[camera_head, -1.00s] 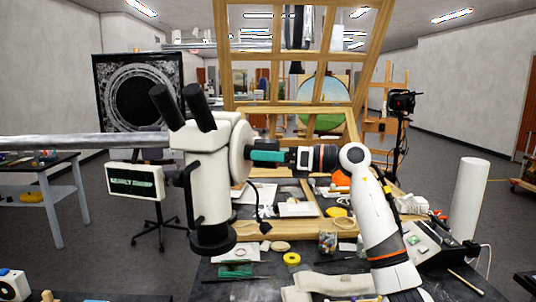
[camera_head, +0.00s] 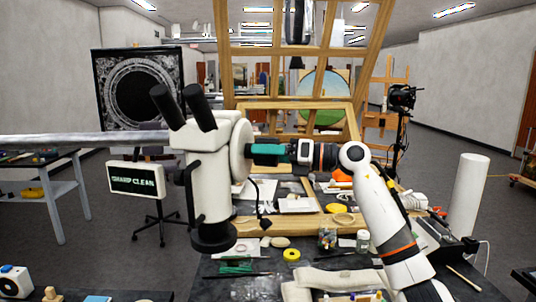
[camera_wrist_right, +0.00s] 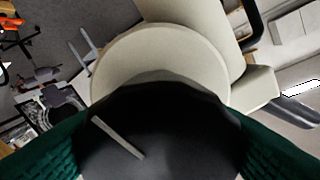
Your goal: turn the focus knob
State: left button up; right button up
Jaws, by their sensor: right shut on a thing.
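The white microscope (camera_head: 208,170) hangs from a grey horizontal boom, with two black eyepieces at its top. The black focus knob (camera_wrist_right: 160,130) fills the lower middle of the right wrist view, with a pale line mark on its face. My right gripper (camera_head: 262,154) reaches in from the right at the microscope's round side housing (camera_head: 240,148). Its green pads lie on both sides of the knob in the wrist view, shut on it. A small screen (camera_head: 137,180) left of the microscope reads "SHARP CLEAN". My left gripper is not in view.
The dark worktable (camera_head: 262,284) below holds a yellow tape roll (camera_head: 291,254), jars and loose tools. A wooden easel frame (camera_head: 300,110) stands behind. A white paper roll (camera_head: 468,197) stands at the right. The air right of the microscope is taken up by my arm.

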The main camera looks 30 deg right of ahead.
jog(key=o, duration=1)
jog(key=shift+s+d, duration=0.1)
jog(key=shift+s+d+f+b, duration=0.15)
jog(key=shift+s+d+b, duration=0.05)
jog(key=shift+b, duration=0.15)
jog(key=shift+b+v, duration=2.55)
jog(key=shift+v, duration=3.05)
